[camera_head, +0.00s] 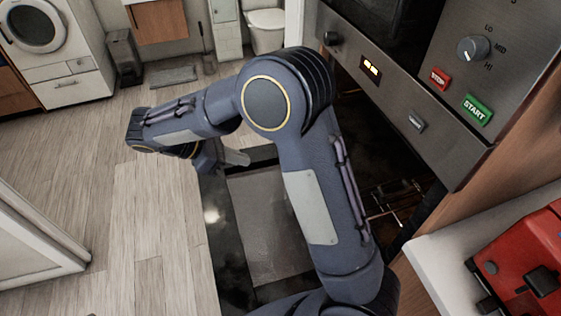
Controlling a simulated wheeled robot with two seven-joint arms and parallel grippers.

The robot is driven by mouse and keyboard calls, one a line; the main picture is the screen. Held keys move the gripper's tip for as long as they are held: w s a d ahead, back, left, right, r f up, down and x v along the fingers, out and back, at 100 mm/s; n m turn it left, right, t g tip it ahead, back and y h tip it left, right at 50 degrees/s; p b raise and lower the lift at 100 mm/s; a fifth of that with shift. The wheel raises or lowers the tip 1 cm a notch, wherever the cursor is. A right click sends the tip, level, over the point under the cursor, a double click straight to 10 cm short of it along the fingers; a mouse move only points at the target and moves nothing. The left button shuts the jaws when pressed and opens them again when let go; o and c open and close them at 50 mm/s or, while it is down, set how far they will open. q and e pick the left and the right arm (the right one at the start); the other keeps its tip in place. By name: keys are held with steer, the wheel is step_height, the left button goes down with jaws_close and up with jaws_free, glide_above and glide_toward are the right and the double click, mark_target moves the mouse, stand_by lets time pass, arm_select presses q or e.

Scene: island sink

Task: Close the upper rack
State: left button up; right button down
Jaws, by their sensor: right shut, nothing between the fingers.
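The oven (455,130) stands at the right, with its door (215,255) folded down and open. Inside the dark cavity a wire rack (397,197) shows in part. My right arm covers much of the opening, so I cannot tell whether this is the upper rack or how far out it sits. My right arm rises from the bottom, bends at the elbow and reaches left over the door. My right gripper (226,158) is shut and empty, partly hidden behind the forearm, near the door's far edge. My left gripper is out of view.
A white counter (440,262) with a red appliance (525,265) is at the lower right. The wooden floor (150,220) left of the door is clear. A washing machine (45,45), a bin (124,58) and a toilet (266,25) stand at the back.

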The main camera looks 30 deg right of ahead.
steer(key=d+r+x, duration=0.2)
steer(key=x, duration=1)
steer(key=shift+p, duration=0.45)
steer(key=shift+s+d, duration=0.1)
steer(key=shift+s, duration=0.1)
steer(key=p, duration=0.1)
glide_toward(353, 146)
steer(key=x, duration=0.9)
steer(key=shift+s+d+f, duration=0.1)
steer(key=shift+d, duration=0.2)
steer(key=shift+a, duration=0.1)
